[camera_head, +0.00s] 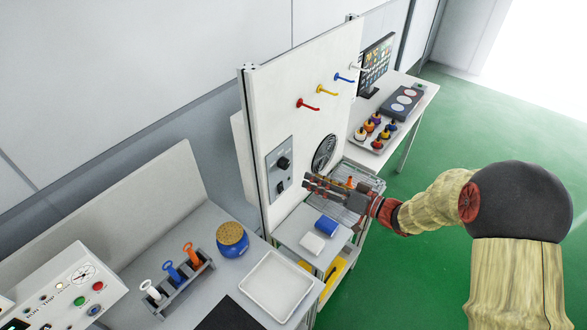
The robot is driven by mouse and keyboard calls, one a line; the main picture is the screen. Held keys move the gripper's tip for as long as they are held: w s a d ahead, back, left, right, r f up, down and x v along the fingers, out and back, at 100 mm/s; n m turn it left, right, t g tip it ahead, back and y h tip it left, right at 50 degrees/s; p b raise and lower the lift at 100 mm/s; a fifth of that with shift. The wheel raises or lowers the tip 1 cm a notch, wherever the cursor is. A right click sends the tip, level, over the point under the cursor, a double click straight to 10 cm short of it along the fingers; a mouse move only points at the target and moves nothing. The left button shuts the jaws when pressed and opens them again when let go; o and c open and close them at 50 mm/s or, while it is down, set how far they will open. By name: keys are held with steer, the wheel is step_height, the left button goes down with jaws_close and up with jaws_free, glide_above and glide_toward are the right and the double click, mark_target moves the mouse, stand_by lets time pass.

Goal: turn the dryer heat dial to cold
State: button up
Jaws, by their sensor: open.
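The dryer panel (279,170) is a grey plate on the white upright board, left of the round vent grille (324,153). It carries a black round dial (284,162) at its upper part and a black switch (280,187) below it. The dial's marks are too small to read. My gripper (308,184) is open and empty, with its fingers pointing left toward the board. Its fingertips are right of and a little below the dial, and look apart from it. My arm comes in from the right.
Red, yellow and blue hooks (319,90) stick out of the board above. A white tray (247,287), tool rack (181,282) and blue pot (232,248) stand at the left.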

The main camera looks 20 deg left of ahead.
mark_target(287, 166)
steer(key=shift+m+g+y, duration=0.3)
steer(key=shift+g+y, duration=0.1)
steer(key=shift+y, duration=0.3)
steer(key=shift+w+a+r, duration=0.15)
steer(key=shift+a+r, duration=0.25)
steer(key=shift+a, duration=0.95)
steer(key=shift+w+a+r, duration=0.2)
steer(key=shift+a+r, duration=0.25)
steer(key=shift+a, duration=0.9)
steer(key=shift+w+a+r, duration=0.15)
steer(key=shift+a+r, duration=0.25)
steer(key=shift+a, duration=0.95)
steer(key=c, duration=1.1)
steer(key=shift+c, duration=0.3)
